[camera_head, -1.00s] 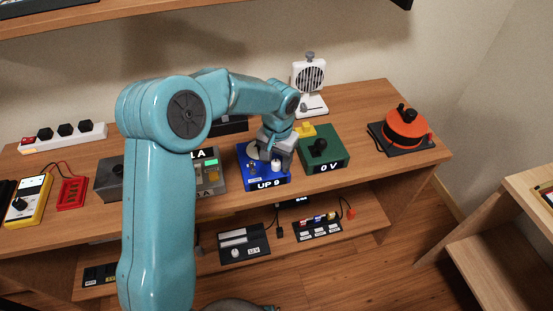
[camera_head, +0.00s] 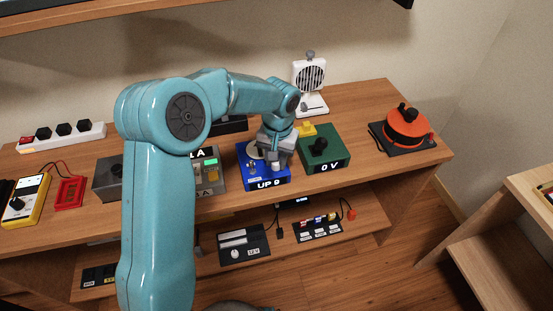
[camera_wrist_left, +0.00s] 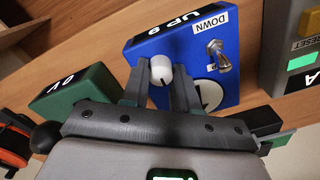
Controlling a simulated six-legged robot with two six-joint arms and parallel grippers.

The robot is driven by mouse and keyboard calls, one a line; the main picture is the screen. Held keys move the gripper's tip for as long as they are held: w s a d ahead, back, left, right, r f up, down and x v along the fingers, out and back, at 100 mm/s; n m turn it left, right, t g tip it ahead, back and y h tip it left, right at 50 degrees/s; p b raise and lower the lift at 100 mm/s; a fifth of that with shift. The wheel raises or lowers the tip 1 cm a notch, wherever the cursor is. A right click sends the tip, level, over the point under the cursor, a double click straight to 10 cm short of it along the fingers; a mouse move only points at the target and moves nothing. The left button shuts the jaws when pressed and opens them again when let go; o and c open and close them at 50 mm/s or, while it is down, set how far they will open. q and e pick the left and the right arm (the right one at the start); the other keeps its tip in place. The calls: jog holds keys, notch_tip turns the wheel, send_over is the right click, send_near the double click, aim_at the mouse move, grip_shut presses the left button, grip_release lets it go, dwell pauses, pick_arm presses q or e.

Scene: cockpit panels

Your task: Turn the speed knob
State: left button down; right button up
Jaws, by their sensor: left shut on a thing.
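The blue box (camera_head: 268,180) labelled "UP 9" stands on the wooden desk, and it also shows in the left wrist view (camera_wrist_left: 140,52). On its top are a white knob (camera_wrist_left: 161,69) with a dark pointer line, a metal toggle switch (camera_wrist_left: 217,54) beside a "DOWN" label, and a pale round disc (camera_wrist_left: 208,95) partly behind a finger. My left gripper (camera_head: 276,164) is over the box, and in the left wrist view its two dark fingers (camera_wrist_left: 158,88) stand on either side of the white knob, shut on it. My right gripper is not in view.
A green box (camera_head: 322,150) marked "0 V" with a black knob stands close on the right. A grey meter (camera_head: 209,174) stands close on the left. A white fan (camera_head: 309,85) is behind, and an orange reel (camera_head: 406,128) is at the far right.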

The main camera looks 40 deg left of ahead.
pick_arm(q)
jog(key=c, duration=0.9)
grip_release()
jog(key=shift+o, duration=0.2)
notch_tip(320, 180, up, 16)
jog(key=p, duration=0.1)
jog(key=shift+d+r, duration=0.2)
jog(key=shift+d, duration=0.05)
